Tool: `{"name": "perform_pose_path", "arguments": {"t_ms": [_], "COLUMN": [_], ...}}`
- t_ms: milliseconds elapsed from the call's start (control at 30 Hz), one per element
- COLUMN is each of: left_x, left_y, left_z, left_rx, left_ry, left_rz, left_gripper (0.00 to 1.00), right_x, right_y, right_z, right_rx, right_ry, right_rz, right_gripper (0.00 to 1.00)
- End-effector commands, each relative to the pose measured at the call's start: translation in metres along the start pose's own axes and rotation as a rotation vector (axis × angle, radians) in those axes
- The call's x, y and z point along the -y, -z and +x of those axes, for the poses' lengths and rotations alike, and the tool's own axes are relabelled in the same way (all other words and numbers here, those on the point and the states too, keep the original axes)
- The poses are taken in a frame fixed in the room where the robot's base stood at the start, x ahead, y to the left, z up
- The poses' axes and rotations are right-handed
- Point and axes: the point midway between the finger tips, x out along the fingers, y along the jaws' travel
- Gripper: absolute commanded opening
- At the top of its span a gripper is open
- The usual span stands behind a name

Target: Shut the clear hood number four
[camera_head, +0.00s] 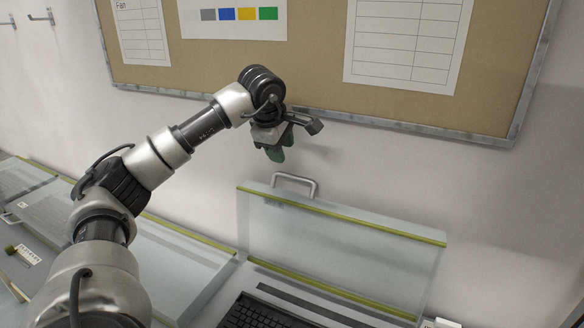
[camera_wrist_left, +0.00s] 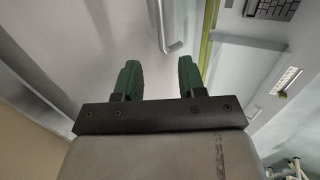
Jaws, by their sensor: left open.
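A clear hood (camera_head: 335,250) with yellow-green edge strips stands raised behind a black keyboard (camera_head: 258,315) in the head view. I see no number on it, so I cannot tell if it is number four. Its grey handle (camera_head: 312,188) is at the top edge; a handle (camera_wrist_left: 166,38) also shows ahead of the fingers in the left wrist view. My left gripper (camera_head: 275,154) is above and slightly left of the handle, apart from it. Its green fingers (camera_wrist_left: 159,78) are open with nothing between them. My right gripper is not in view.
A pinboard (camera_head: 320,75) with papers hangs on the wall behind my left arm. Another clear hood (camera_head: 180,255) lies lower to the left, partly behind my arm. The wall right of the raised hood is bare.

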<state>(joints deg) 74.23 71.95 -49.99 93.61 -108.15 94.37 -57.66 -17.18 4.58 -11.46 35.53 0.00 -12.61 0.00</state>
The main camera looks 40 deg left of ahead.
Motion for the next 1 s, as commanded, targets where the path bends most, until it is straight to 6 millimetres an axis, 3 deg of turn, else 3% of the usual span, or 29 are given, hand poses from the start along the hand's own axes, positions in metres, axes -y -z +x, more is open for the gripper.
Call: {"name": "perform_pose_path", "arguments": {"t_ms": [300, 500, 900, 1000], "left_x": [-0.001, 0.000, 0.000, 0.000], "left_y": [0.000, 0.000, 0.000, 0.000], "left_z": [0.058, 0.084, 0.093, 0.093], "left_rx": [-0.001, -0.001, 0.000, 0.000], "left_ry": [0.005, 0.002, -0.001, -0.001], "left_rz": [-0.001, 0.000, -0.001, -0.001], "left_gripper": [0.40, 0.40, 0.40, 0.25], "right_x": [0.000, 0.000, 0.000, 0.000], "right_y": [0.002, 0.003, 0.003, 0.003], "right_z": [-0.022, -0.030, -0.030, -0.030], "right_rx": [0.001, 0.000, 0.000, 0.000], "right_ry": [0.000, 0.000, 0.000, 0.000], "right_rz": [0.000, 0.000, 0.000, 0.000], "right_gripper": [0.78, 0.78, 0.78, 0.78]}}
